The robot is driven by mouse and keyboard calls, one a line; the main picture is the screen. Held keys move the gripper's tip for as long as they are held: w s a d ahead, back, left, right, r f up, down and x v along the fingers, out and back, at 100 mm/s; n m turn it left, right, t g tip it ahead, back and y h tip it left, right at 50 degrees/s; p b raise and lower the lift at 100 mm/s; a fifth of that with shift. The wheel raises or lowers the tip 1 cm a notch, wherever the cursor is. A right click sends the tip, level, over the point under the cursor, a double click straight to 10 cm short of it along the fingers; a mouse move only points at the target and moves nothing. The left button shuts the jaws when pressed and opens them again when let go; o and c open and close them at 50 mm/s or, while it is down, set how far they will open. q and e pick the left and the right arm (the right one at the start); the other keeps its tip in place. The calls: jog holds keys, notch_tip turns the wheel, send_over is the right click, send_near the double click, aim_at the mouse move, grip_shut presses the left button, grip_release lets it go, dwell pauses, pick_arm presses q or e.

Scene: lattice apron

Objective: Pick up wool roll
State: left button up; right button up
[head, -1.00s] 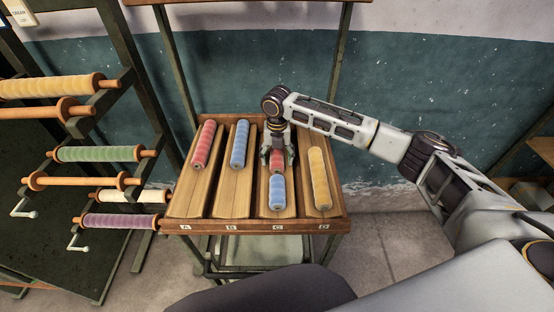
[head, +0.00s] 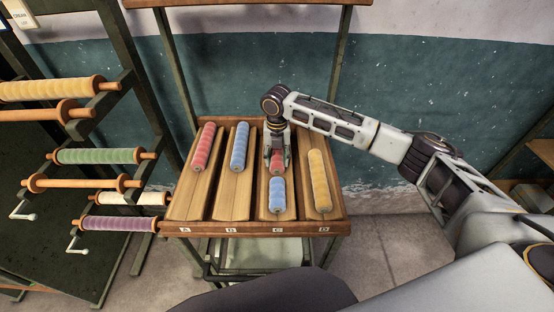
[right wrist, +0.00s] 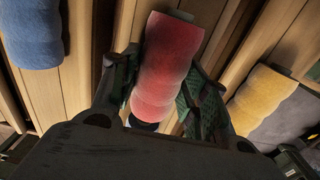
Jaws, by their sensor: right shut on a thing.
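Wool rolls lie in the lettered channels of a wooden tray (head: 245,228). A red roll (head: 204,146) is in channel A and a blue roll (head: 239,146) in B. In channel C a second red roll (head: 277,168) lies behind a short blue roll (head: 277,196). A yellow roll (head: 320,180) is in D. My right gripper (head: 276,160) points down over channel C, shut on the red roll there. In the right wrist view that red roll (right wrist: 166,65) sits between the two fingers (right wrist: 160,100). My left gripper is not in view.
A rack on the left holds yellow, green (head: 97,156), cream and purple (head: 118,224) rolls on rods, with crank handles (head: 75,238). A teal wall (head: 400,110) stands behind the tray. The floor right of the tray is clear.

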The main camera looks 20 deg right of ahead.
aim_at(276, 155)
notch_tip(276, 155, up, 9)
jog(key=shift+b, duration=0.35)
jog(key=shift+w+a, duration=0.1)
dwell(0.6)
